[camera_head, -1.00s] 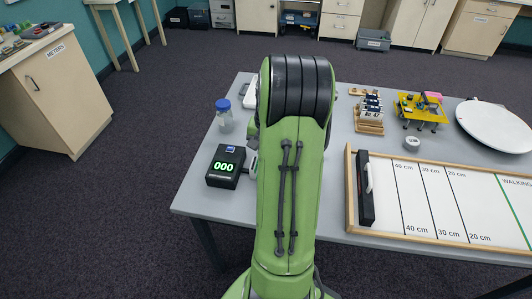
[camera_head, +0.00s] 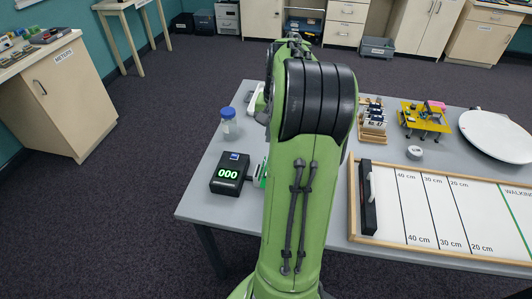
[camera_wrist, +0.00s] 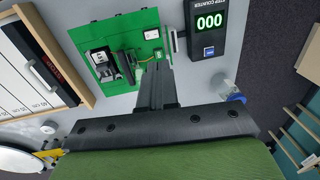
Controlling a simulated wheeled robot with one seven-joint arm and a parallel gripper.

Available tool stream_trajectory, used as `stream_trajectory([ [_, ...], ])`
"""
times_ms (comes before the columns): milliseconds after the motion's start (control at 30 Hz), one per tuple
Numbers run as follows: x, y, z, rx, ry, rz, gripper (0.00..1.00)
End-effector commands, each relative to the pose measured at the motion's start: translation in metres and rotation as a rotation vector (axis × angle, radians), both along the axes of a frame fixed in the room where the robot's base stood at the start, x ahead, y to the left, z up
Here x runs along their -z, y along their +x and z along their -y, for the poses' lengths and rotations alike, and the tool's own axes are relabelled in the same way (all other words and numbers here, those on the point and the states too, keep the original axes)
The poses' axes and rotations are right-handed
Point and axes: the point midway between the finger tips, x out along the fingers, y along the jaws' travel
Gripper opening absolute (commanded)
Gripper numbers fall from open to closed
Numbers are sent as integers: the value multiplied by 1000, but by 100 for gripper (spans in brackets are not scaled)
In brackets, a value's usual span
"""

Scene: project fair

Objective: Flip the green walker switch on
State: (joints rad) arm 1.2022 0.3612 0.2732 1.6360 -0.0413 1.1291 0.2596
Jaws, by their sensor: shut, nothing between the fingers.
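The green walker (camera_wrist: 133,25) shows in the wrist view as a green plate. It carries a black-and-white part (camera_wrist: 101,60), a dark upright part beside it, and thin wiring. I cannot make out which small part is its switch or how it is set. In the head view only a sliver of green (camera_head: 264,172) shows; my arm hides the rest. My gripper (camera_wrist: 158,67) is shut and empty, its fingertips over the near edge of the plate in the wrist view. I cannot tell whether they touch it. The head view does not show the fingers.
A black step counter (camera_head: 229,174) reading 000 stands left of the walker. A blue-capped bottle (camera_head: 229,127) is behind it. The wood-framed walking track (camera_head: 353,205) lies right of my arm. A yellow walker (camera_head: 426,118) and a white disc (camera_head: 497,136) are farther right.

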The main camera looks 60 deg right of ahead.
Motion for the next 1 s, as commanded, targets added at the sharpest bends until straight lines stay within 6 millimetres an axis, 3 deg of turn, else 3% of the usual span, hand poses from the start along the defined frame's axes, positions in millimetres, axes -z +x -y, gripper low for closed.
stream_trajectory([
  [367,0,-7,4,-1,4,5,0],
  [467,8,-6,3,-1,5,4,0],
  [1000,121,6,-2,-1,6,4,0],
])
